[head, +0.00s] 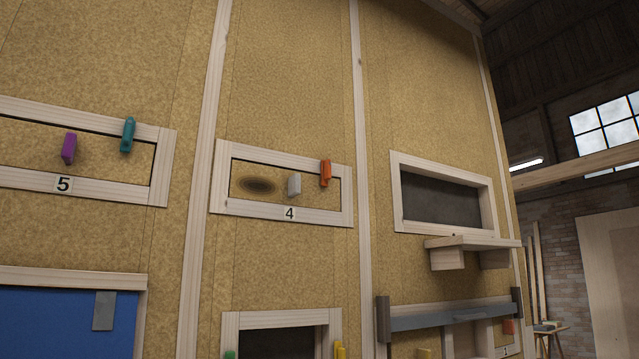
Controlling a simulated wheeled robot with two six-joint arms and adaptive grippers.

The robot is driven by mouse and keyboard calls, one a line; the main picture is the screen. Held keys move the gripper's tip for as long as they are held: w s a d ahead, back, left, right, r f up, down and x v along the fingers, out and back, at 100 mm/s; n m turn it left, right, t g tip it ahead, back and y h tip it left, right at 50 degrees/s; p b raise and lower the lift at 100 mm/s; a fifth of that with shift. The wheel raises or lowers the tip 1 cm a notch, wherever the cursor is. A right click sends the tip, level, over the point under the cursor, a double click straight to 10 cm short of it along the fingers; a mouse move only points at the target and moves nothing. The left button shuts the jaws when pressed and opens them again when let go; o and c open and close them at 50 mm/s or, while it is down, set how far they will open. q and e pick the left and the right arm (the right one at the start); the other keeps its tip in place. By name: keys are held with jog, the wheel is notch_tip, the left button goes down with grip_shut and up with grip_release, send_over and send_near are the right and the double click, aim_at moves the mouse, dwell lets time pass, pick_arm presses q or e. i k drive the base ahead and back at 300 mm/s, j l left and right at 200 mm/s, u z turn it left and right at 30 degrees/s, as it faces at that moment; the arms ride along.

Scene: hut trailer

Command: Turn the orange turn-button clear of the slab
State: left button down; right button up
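The orange turn-button (325,173) sits on the top rail of the wooden frame numbered 4, near its right end. It stands upright, and its lower end reaches down over the upper edge of the slab (222,176) in that frame. The slab is a wood-coloured panel with a dark oval knot and a light grey knob (294,184) right of its middle. Neither of my grippers is in view.
Left is frame 5 (100,189) with a teal turn-button (128,134) and a purple knob (69,148). Right are a dark framed opening (440,198) and a jutting wooden shelf (470,243). Below are a blue panel (60,322) and another opening (283,343).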

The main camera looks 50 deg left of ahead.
aim_at(325, 166)
jog(key=i+l+u, duration=0.15)
jog(key=u, duration=0.25)
jog(key=i+l+u, duration=0.25)
jog(key=u, duration=0.15)
jog(key=i+l+u, duration=0.5)
jog(key=u, duration=0.3)
jog(key=i+l+u, duration=0.1)
jog(key=l+u, duration=0.35)
